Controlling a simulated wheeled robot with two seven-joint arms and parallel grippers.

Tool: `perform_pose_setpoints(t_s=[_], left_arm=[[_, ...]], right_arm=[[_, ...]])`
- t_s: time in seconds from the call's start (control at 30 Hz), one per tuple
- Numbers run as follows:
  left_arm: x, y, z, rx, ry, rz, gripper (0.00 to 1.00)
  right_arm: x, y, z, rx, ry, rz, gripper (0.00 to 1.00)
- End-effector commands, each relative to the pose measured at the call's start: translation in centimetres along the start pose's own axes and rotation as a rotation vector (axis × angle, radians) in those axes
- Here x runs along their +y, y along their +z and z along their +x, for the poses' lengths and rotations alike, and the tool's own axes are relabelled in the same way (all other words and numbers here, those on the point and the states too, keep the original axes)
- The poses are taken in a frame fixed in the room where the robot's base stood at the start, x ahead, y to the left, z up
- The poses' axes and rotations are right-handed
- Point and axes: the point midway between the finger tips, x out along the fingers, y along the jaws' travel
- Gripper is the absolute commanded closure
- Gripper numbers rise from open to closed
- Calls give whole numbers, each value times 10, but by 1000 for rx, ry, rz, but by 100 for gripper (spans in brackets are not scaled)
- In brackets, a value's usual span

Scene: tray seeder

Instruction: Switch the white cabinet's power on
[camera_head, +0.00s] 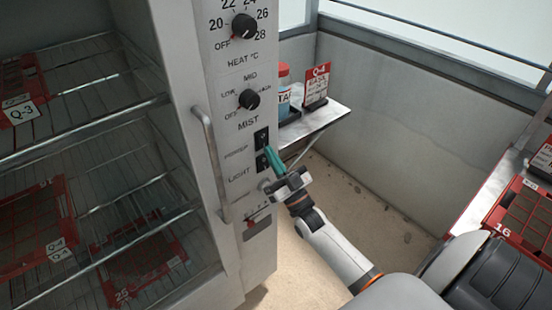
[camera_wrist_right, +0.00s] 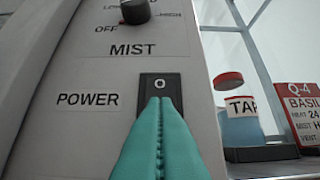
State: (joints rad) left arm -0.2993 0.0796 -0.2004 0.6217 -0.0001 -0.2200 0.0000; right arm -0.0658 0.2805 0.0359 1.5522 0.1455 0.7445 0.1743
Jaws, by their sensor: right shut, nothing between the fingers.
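The white cabinet (camera_head: 182,50) stands at the left with a control panel on its right front edge. The black power switch (camera_head: 261,138) sits below the mist knob, beside the POWER label. The right gripper also fills the bottom of the right wrist view (camera_wrist_right: 160,102). My left gripper is not in view.
The light switch (camera_head: 262,162) lies just below the power switch, close to my fingers. The heat knob (camera_head: 244,27) and mist knob (camera_head: 249,99) are above. A metal handle (camera_head: 210,165) is left of the panel. A side shelf (camera_head: 318,118) holds a red-capped bottle (camera_head: 284,88) and a red card (camera_head: 316,85).

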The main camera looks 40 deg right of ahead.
Motion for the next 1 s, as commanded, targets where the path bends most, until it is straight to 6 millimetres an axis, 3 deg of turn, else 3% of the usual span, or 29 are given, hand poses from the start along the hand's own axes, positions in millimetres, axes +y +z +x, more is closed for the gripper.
perform_pose_setpoints(t_s=[0.23,0.4,0.67,1.0], left_arm=[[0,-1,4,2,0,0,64],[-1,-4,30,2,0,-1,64],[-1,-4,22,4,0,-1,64],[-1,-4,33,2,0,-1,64]], right_arm=[[0,-2,-1,-6,0,0,100],[0,-13,-1,-61,0,0,100],[0,-6,2,-61,0,0,100],[0,-13,-47,-56,-1,0,100]])
